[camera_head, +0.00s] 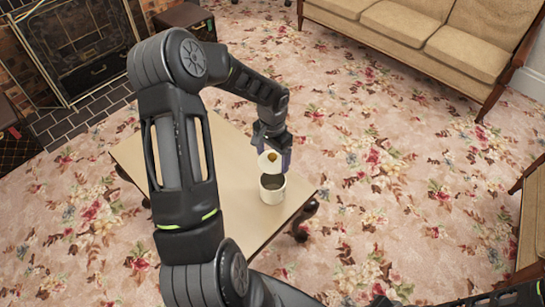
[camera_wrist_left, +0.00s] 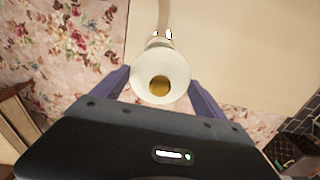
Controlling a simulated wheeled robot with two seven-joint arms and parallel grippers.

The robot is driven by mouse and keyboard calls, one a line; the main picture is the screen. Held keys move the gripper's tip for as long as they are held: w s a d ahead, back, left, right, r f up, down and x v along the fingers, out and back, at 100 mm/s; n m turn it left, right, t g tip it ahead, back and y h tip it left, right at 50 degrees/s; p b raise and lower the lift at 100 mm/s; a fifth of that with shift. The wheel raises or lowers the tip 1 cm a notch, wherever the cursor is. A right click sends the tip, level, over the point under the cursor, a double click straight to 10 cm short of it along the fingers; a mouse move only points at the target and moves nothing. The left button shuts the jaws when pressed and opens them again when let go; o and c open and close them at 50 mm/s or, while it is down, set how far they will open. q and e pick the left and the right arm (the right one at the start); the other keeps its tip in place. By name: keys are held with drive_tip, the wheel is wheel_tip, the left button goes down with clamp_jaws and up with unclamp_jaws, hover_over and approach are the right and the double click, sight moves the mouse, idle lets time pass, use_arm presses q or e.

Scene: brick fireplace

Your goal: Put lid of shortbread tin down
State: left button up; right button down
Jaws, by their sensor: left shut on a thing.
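The lid (camera_head: 270,161) of the shortbread tin is a round white piece with an orange-brown centre. My left gripper (camera_head: 272,150) is shut on the lid and holds it tilted, just above and behind the tin. In the left wrist view the lid (camera_wrist_left: 174,92) sits between the purple fingers of the gripper (camera_wrist_left: 162,85). The tin (camera_head: 272,196) is a white, open-topped cylinder, upright near the right corner of the table. Whether lid and tin touch is hard to tell. My right gripper is not in view.
The tin stands on a low beige table (camera_head: 236,188); my left arm hides much of it. Bare tabletop shows left of the tin. A beige sofa (camera_head: 420,35) stands at the back right, a fireplace (camera_head: 85,45) at the back left. Open floral carpet (camera_head: 400,180) lies to the right.

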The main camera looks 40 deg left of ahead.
use_arm(q)
drive_tip(key=w+d+r, duration=0.3)
drive_tip(key=d+r, duration=0.4)
drive_tip(key=d, duration=0.2)
drive_tip(key=w+d+r+n, duration=0.1)
drive_tip(key=w+d+r, duration=0.2)
drive_tip(key=d+r, duration=0.5)
drive_tip(key=shift+w+d+r, duration=0.2)
drive_tip(key=shift+w+d, duration=0.2)
drive_tip(key=shift+d, duration=0.55)
